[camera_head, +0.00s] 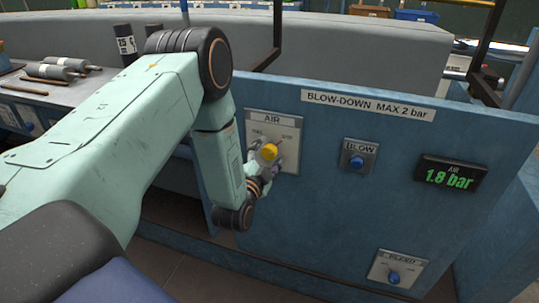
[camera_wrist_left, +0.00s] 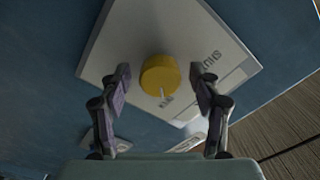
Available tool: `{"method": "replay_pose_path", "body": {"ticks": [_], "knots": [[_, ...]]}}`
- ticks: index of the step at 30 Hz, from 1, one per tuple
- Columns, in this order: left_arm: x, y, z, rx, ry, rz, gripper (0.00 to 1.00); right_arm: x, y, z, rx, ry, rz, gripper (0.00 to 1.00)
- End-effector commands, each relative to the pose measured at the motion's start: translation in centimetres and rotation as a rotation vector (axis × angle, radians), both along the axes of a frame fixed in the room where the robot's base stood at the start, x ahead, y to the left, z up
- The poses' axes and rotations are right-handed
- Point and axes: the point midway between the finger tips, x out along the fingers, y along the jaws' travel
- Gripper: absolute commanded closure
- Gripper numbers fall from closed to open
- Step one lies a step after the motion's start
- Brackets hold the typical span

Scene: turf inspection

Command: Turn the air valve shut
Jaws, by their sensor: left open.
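The yellow air valve knob (camera_head: 269,152) sits on a light plate (camera_head: 287,127) marked AIR, on the blue panel. In the left wrist view the knob (camera_wrist_left: 160,76) shows a white pointer line directed at the lower part of the plate, near small lettering; the word SHUT is printed to its right. My left gripper (camera_head: 264,160) is at the plate in the head view. In the left wrist view its open fingers (camera_wrist_left: 160,88) stand on both sides of the knob, with a visible gap on each side. My right gripper is not in view.
A label (camera_head: 367,105) reads BLOW-DOWN MAX 2 bar. A bench (camera_head: 95,90) with rollers stands at the left.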

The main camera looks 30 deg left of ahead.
Motion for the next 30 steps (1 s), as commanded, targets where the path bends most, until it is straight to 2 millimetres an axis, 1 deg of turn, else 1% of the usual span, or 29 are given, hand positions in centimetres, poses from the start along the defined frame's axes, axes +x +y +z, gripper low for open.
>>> {"method": "replay_pose_path", "body": {"ticks": [3, 12, 30], "knots": [[0.8, 0.08, 0.04, 0.0, -0.001, -0.002, 0.37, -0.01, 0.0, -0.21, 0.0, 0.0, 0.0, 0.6], [0.97, 0.1, 0.06, -0.001, 0.001, -0.002, 0.38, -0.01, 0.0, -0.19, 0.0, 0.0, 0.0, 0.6], [0.93, 0.1, 0.04, -0.001, 0.0, -0.003, 0.89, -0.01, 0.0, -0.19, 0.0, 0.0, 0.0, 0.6]]}}
